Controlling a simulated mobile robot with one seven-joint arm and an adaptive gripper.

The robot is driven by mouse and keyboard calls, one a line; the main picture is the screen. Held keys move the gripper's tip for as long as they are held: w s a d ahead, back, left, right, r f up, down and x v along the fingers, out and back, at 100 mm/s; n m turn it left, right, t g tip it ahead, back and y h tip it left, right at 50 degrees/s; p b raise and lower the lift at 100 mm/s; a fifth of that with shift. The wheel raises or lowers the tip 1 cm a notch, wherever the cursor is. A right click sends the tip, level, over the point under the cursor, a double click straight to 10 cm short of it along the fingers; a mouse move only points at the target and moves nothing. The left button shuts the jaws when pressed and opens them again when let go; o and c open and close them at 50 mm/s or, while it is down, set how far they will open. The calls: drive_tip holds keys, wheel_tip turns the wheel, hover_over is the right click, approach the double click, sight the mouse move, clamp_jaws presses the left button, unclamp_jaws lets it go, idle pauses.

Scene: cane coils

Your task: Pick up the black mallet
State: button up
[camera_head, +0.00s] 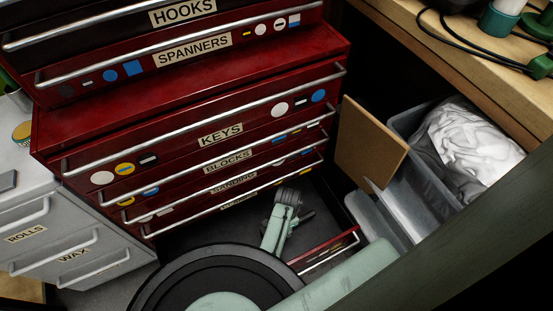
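No black mallet can be made out for sure. The lowest drawer (325,252) of the red tool chest is pulled out, and its dark inside is partly hidden by my arm and body. The pale green end of my arm reaches down over this drawer. A small dark shape beside the arm's end looks like my gripper (304,217). It is too small and dark to tell whether its fingers are open or shut, or whether anything is between them.
The red chest (90,135) rises behind the open drawer, with several shut, labelled drawers. A grey cabinet (45,225) stands at left. At right are a brown board (368,143), a clear bin (408,122) holding a white bag (475,145), and a wooden bench (425,40) with cables.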

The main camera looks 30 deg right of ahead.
drive_tip(key=shift+f, duration=0.5)
clamp_jaws()
idle(0.5)
